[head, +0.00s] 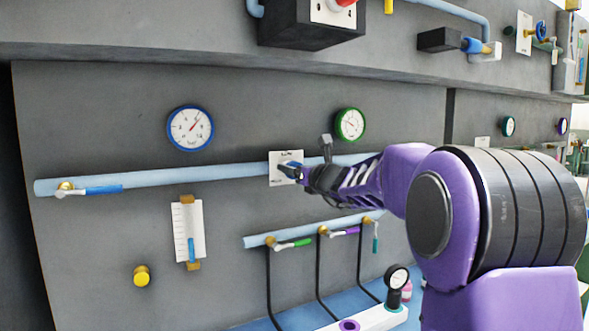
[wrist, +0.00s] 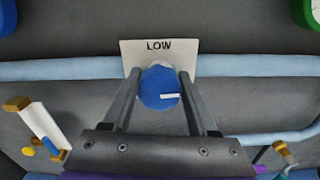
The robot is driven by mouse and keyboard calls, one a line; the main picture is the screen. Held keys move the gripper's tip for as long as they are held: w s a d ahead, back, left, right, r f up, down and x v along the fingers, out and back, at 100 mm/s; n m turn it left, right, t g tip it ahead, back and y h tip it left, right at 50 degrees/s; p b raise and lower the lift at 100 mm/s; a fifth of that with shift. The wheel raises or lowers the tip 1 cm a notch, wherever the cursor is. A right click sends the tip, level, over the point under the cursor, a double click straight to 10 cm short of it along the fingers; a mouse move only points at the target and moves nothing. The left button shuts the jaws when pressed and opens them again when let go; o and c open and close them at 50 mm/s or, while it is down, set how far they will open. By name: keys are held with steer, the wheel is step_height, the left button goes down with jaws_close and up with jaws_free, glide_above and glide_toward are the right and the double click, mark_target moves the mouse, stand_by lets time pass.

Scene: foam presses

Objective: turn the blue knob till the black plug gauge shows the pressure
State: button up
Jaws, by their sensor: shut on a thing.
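The blue knob (wrist: 158,90) sits on a white plate (wrist: 135,50) marked LOW in the wrist view. Its white mark points right, about level. My gripper (wrist: 160,78) has one finger on each side of the knob and is shut on it. In the head view my gripper (head: 296,171) reaches the plate (head: 280,180) on the light blue pipe and hides most of the knob. A gauge with a black rim (head: 397,277) stands upright on a white block at the lower right of the head view. Its needle is too small to read.
A blue-rimmed gauge (head: 190,128) and a green-rimmed gauge (head: 350,125) hang above the pipe (head: 215,174). A lower pipe (head: 295,232) carries several coloured lever valves and black hoses. A dark box (head: 308,25) juts out above. The white block (head: 375,319) stands below.

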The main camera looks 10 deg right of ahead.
stand_by(0.3)
steer(key=o, duration=1.4)
